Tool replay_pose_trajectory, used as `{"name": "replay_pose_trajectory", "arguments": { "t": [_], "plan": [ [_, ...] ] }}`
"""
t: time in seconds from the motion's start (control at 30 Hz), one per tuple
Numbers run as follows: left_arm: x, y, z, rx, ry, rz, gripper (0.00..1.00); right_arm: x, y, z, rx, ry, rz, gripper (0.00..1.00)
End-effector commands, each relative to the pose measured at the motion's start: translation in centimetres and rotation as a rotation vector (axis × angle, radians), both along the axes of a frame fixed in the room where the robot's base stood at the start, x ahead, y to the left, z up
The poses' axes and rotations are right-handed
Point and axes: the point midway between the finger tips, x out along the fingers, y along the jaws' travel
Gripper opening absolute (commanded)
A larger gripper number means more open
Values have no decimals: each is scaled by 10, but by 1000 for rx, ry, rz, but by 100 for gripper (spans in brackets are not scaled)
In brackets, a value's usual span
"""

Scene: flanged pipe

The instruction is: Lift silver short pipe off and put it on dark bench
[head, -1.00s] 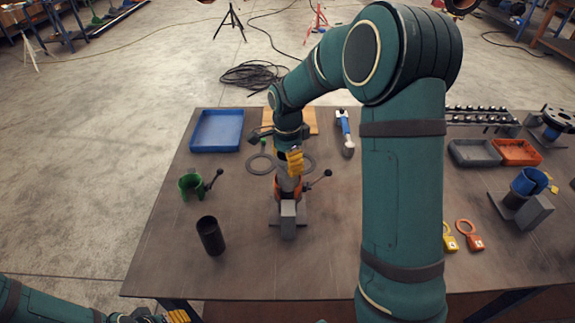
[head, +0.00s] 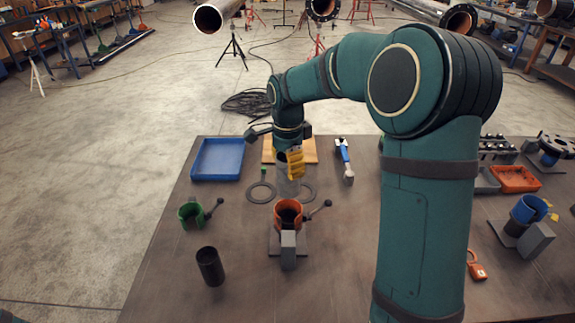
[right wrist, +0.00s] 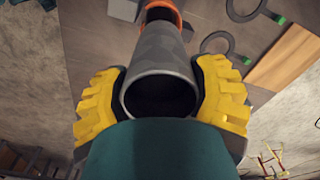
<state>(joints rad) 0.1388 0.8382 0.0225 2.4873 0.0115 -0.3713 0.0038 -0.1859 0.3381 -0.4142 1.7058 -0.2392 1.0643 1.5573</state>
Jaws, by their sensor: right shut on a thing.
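The silver short pipe (head: 287,187) is upright in my right gripper (head: 289,164), above the orange clamp holder (head: 288,216). The holder's dark inside shows below the pipe. In the right wrist view the yellow fingers (right wrist: 162,98) press on both sides of the pipe (right wrist: 162,62), whose open end faces the camera. The orange ring (right wrist: 163,10) shows past the pipe's far end there. The dark bench (head: 240,245) lies below. My left gripper is out of view.
A black tube (head: 210,267) and a green holder (head: 191,215) stand at left. A blue tray (head: 218,160) and flat grey rings (head: 261,192) lie behind. A blue holder (head: 527,209) stands at right. Bare bench lies between the black tube and the orange holder.

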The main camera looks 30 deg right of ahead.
Motion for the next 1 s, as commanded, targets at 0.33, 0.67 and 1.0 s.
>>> {"name": "replay_pose_trajectory", "arguments": {
  "t": [0.33, 0.67, 1.0],
  "plan": [
    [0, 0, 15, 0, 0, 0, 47, 0, 0, 17, 0, -1, 0, 19],
    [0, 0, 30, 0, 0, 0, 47, 0, 0, 35, 0, -1, 0, 19],
    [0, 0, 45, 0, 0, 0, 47, 0, 0, 51, 0, -1, 0, 19]
  ]
}}
